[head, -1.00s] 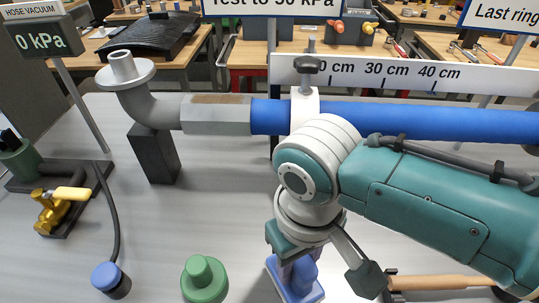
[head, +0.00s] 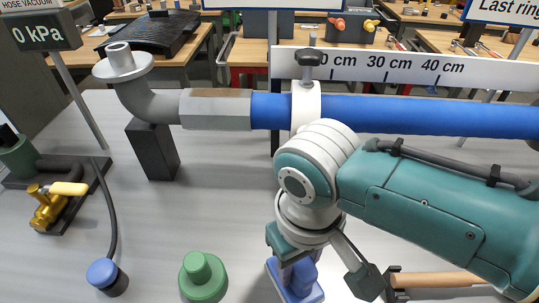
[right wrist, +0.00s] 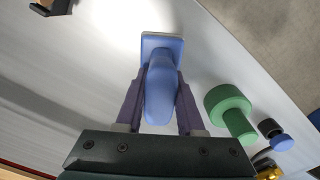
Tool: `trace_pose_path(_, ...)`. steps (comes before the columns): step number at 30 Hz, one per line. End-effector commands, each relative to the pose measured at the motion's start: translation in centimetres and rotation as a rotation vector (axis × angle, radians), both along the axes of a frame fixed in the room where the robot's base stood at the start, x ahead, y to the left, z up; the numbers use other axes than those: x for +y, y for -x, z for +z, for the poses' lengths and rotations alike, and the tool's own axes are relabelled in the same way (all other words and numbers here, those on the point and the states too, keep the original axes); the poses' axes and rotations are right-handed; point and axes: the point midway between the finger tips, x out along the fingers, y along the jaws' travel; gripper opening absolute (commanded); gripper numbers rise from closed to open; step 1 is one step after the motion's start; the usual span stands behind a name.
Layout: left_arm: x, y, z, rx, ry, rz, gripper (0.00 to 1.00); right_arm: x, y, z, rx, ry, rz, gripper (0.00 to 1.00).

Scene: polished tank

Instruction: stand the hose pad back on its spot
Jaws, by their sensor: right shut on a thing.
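My right gripper (right wrist: 157,78) is shut on the upright handle of a blue pad (right wrist: 162,48), with a purple finger on each side. The pad has a flat square base and also shows at the bottom of the head view (head: 306,277), partly under my wrist. It looks upright, with its base at or very near the grey surface; any small gap cannot be made out. I see no marked spot under it. My left gripper is not in view.
A green knobbed piece (head: 203,278) stands just left of the pad. Further left are a blue-capped black piece (head: 103,273) on a hose and a brass valve (head: 48,208). A blue pipe (head: 420,116) crosses behind my arm. A wooden-handled tool (head: 440,281) lies right.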

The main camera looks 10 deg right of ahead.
Motion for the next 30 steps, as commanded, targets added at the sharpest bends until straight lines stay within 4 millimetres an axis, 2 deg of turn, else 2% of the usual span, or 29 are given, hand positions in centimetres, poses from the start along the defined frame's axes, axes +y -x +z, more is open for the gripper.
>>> trace_pose_path(6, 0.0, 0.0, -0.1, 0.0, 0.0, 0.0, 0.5, 0.0, 0.0, -0.2, -0.001, 0.0, 0.0, 0.0)
trace_pose_path(7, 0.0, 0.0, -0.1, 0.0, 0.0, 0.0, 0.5, 0.0, 0.0, -0.2, -0.001, 0.0, 0.0, 0.39)
trace_pose_path(15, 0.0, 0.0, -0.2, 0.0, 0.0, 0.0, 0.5, 0.0, 0.0, -0.2, 0.0, 0.0, 0.0, 0.7)
trace_pose_path(16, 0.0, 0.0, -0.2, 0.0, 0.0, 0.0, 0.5, 0.0, 0.0, -0.2, 0.0, 0.0, 0.0, 0.72)
trace_pose_path(24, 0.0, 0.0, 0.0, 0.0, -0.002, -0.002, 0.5, 0.0, 0.0, -0.1, 0.001, 0.001, 0.0, 0.72)
trace_pose_path(30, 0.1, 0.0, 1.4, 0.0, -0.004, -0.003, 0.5, 0.0, 0.0, 1.3, 0.0, 0.0, 0.0, 0.72)
